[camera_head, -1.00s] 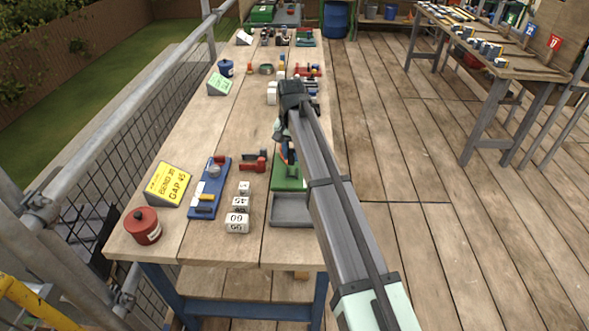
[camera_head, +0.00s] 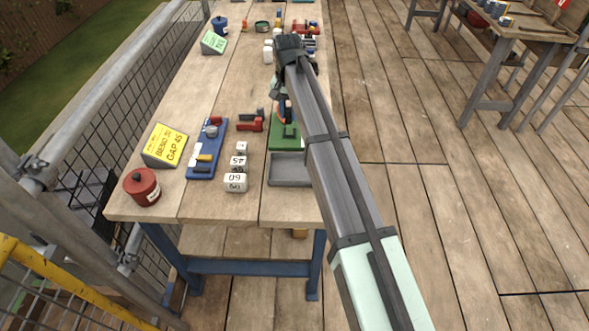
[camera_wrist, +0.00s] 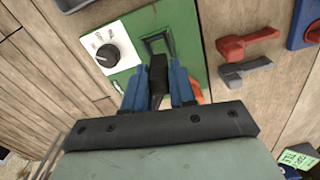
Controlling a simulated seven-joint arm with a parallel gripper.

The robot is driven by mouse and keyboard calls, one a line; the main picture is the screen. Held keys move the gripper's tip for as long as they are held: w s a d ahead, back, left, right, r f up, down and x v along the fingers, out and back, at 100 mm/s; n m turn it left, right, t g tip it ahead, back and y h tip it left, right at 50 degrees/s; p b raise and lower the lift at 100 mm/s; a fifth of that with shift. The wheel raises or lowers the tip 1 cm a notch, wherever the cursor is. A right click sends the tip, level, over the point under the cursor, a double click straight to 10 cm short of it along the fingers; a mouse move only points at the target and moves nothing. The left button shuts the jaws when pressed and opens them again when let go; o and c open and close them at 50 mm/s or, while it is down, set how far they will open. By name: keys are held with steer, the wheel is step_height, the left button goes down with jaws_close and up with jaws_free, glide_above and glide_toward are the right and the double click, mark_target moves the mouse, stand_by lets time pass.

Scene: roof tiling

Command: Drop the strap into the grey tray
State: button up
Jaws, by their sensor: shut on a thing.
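My gripper (camera_wrist: 158,92) has blue fingers and is shut on a narrow black piece (camera_wrist: 158,72), which appears to be the strap. It is over the green board (camera_wrist: 189,35), beside a black frame on that board. I cannot tell whether the piece is clear of the board. In the head view my gripper (camera_head: 282,112) is partly hidden behind my arm, at the far part of the green board (camera_head: 285,143). The grey tray (camera_head: 290,170) adjoins the board's near end and looks empty where visible. A corner of the tray (camera_wrist: 70,4) shows in the wrist view.
A white dial panel (camera_wrist: 110,49) is on the green board. Red (camera_head: 250,125) and dark clamp-like tools lie left of it. White numbered blocks (camera_head: 235,182), a blue rack (camera_head: 207,150), a yellow sign (camera_head: 165,146) and a red pot (camera_head: 142,187) stand on the left.

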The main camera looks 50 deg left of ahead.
steer(key=s+d+r, duration=0.3)
steer(key=s+d, duration=0.1)
steer(key=d, duration=0.3)
steer(key=s+d+r, duration=0.3)
steer(key=s+d, duration=0.2)
steer(key=d, duration=0.2)
step_height(320, 180, down, 6)
steer(key=shift+w+f, duration=0.15)
steer(key=o, duration=0.9)
step_height(320, 180, up, 14)
steer(key=shift+f, duration=0.1)
stand_by(0.4)
